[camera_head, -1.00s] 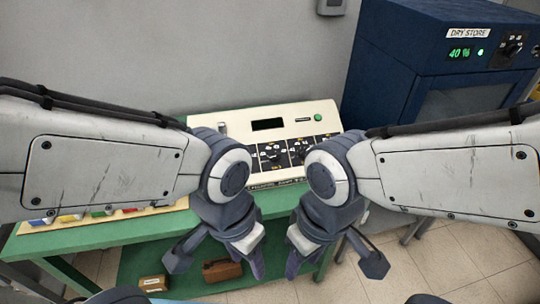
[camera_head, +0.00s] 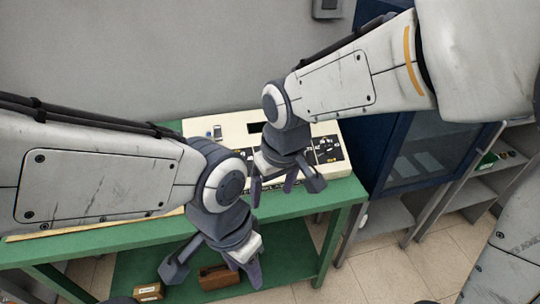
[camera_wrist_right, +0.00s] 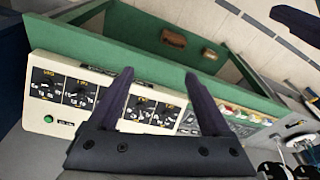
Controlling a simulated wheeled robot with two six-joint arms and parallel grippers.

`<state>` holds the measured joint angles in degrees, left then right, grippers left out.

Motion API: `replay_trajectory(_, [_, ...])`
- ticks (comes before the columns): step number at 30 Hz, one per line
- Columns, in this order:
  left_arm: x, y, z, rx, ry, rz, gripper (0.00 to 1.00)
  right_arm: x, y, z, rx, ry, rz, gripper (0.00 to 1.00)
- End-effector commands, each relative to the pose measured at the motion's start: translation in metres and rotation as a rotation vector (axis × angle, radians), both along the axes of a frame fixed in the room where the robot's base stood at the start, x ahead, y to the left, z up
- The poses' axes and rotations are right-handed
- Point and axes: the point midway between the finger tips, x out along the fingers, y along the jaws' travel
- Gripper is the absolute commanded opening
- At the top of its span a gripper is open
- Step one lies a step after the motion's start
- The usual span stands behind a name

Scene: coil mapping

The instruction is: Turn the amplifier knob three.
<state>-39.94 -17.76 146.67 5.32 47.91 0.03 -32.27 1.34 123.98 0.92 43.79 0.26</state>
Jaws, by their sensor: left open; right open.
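The amplifier (camera_head: 225,124) is a cream box with black knob panels on the green bench. In the head view my right arm hides its middle; a knob panel (camera_head: 327,148) shows at its right. In the right wrist view, the amplifier's front (camera_wrist_right: 36,112) has several black panels with dark knobs. I cannot tell which knob is three. My right gripper (camera_head: 272,187) is open and empty in front of the amplifier, its fingers (camera_wrist_right: 160,92) either side of panels in the wrist view. My left gripper (camera_head: 247,264) is open and lower, in front of the bench.
The green bench (camera_head: 300,203) has a lower shelf (camera_head: 290,262) with a brown case (camera_head: 221,277) and a small carton (camera_head: 148,291). A blue cabinet (camera_head: 430,155) and grey shelving (camera_head: 485,185) stand to the right. A wall box (camera_head: 327,9) is above.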

Motion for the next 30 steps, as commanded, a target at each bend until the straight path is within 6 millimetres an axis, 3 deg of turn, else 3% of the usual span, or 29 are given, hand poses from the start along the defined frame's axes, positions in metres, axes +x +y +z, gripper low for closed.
replay_trajectory(1, [0.000,0.000,-0.012,0.000,0.000,0.000,0.50,0.041,0.005,-0.013,0.001,-0.030,-0.029,0.82])
replay_trajectory(3, [0.000,0.000,-0.018,0.000,0.000,0.000,0.50,0.092,0.008,-0.022,0.003,-0.078,-0.059,0.82])
replay_trajectory(6, [0.000,0.000,-0.026,0.000,0.000,-0.001,0.50,0.155,0.005,-0.035,0.004,-0.139,-0.094,0.82])
replay_trajectory(10, [0.000,0.000,-0.031,0.000,0.000,-0.001,0.50,0.208,-0.002,-0.049,0.004,-0.196,-0.124,0.82])
replay_trajectory(13, [0.000,0.000,-0.032,0.000,0.000,-0.001,0.50,0.229,-0.006,-0.054,0.003,-0.219,-0.135,0.82])
replay_trajectory(19, [0.000,0.000,-0.027,0.000,0.000,-0.001,0.50,0.241,-0.006,-0.068,0.002,-0.224,-0.139,0.82])
replay_trajectory(30, [0.000,0.000,-0.012,0.000,0.000,-0.001,0.50,0.265,-0.001,-0.129,0.002,-0.224,-0.138,0.82])
